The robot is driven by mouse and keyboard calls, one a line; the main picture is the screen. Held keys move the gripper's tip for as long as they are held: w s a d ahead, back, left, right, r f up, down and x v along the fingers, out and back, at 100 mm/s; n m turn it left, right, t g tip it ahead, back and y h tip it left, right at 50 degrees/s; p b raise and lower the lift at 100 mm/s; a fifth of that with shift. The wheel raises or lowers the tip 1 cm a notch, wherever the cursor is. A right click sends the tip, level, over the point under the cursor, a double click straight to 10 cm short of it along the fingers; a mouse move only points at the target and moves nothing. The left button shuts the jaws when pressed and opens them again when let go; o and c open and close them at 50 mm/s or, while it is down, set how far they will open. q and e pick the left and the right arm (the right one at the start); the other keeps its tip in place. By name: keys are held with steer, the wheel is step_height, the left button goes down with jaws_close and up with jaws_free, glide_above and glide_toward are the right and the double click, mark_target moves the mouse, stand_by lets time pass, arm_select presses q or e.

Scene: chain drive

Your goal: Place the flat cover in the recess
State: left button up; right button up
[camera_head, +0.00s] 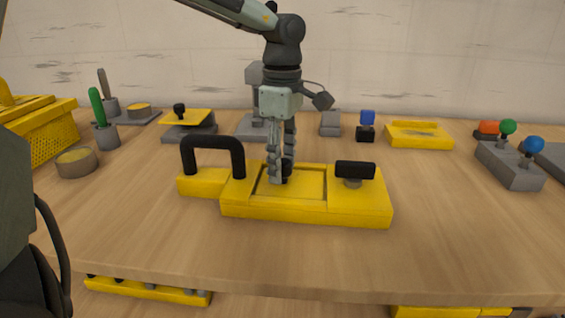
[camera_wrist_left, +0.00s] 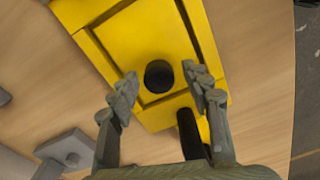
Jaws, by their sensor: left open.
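The yellow housing (camera_head: 305,212) lies on the table in the middle, with a rectangular recess in its top. A flat yellow cover (camera_head: 308,184) appears to lie in this recess, with thin dark gaps along its edges. In the left wrist view, the cover (camera_wrist_left: 130,45) has a round black knob (camera_wrist_left: 158,76) standing on it. My left gripper (camera_head: 281,177) points down over the recess. In the wrist view its open fingers (camera_wrist_left: 163,92) are on either side of the knob, with space around it. The fingers partly hide the knob in the head view. My right gripper is not in view.
A black arch handle (camera_head: 213,145) and a black bar knob (camera_head: 355,169) stand on either side of the recess. Behind are a yellow plate with a knob (camera_head: 187,117) and a yellow tray (camera_head: 419,134). The front table strip is clear.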

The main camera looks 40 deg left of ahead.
mark_target(283, 161)
arm_select(q)
step_height(283, 161, up, 12)
steer(key=shift+f, duration=0.15)
